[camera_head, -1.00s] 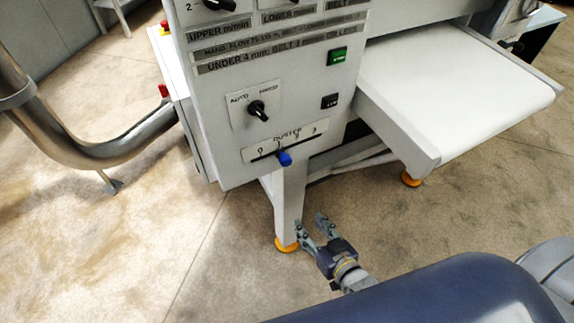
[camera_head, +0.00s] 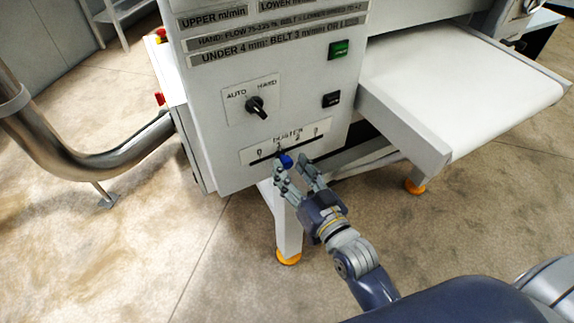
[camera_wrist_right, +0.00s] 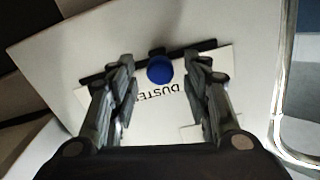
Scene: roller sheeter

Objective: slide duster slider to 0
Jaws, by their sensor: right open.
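The duster slider is a blue knob (camera_head: 286,161) on a dark slot in a white scale plate (camera_head: 318,129) low on the machine's front panel. The knob sits near the 1 mark, right of the 0 at the slot's left end. My right gripper (camera_head: 293,174) is open at the knob, one finger on each side. In the right wrist view the blue knob (camera_wrist_right: 160,69) lies between and just beyond the spread fingertips (camera_wrist_right: 158,66), with a gap on both sides. The DUSTER label is partly hidden by the fingers. My left gripper is not in view.
A black AUTO/HAND rotary knob (camera_head: 256,106) sits above the slider. A green switch (camera_head: 339,49) and a black switch (camera_head: 331,99) are to its right. The white belt table (camera_head: 455,85) juts out at right. A metal tube (camera_head: 85,150) curves at left. The floor in front is clear.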

